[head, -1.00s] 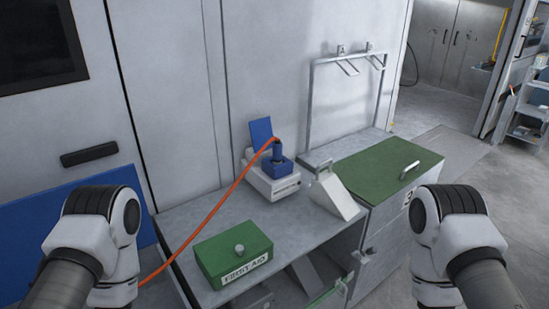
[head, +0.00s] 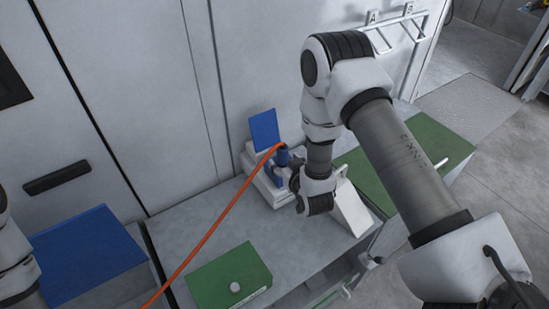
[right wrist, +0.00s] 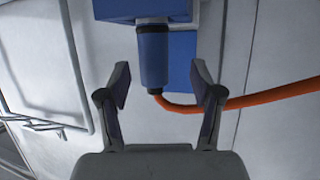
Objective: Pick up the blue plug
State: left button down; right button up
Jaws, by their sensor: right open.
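The blue plug (head: 283,156) stands upright in the blue socket on a white box, with an orange cable (head: 212,231) leading off its top. It also shows in the right wrist view (right wrist: 153,58), upside down, with the cable bending off to the right. My right gripper (head: 296,179) is right beside the plug in the head view. In the right wrist view its two fingers (right wrist: 160,82) are open, and the plug lies between and just beyond their tips, with nothing gripped. Only part of my left arm shows at the left edge of the head view; its gripper is out of view.
The white box (head: 263,186) has a raised blue lid (head: 265,131) behind the plug. A green first aid box (head: 228,280) sits at the front of the grey bench (head: 190,230). A white slanted block (head: 349,209) stands right of my right gripper.

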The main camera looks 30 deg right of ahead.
aim_at(284, 158)
pick_arm(q)
jog(key=shift+w+f+b, duration=0.2)
jog(key=shift+f+b, duration=0.55)
jog(key=shift+f, duration=0.15)
pick_arm(e)
jog(key=x, duration=0.5)
jog(key=shift+s+d+f, duration=0.2)
jog(key=shift+d, duration=0.2)
pick_arm(q)
jog(key=shift+w+d, duration=0.15)
pick_arm(e)
jog(key=shift+w+d+f, duration=0.1)
jog(key=shift+w, duration=0.2)
jog(key=shift+s, duration=0.15)
jog(key=shift+c, duration=0.2)
jog(key=shift+s+r, duration=0.1)
jog(key=shift+r, duration=0.2)
jog(key=c, duration=0.5)
jog(key=shift+s, duration=0.1)
jog(key=c, duration=0.6)
pick_arm(q)
jog(key=shift+s, duration=0.2)
pick_arm(e)
grip_shut()
pick_arm(q)
jog(key=shift+r, duration=0.15)
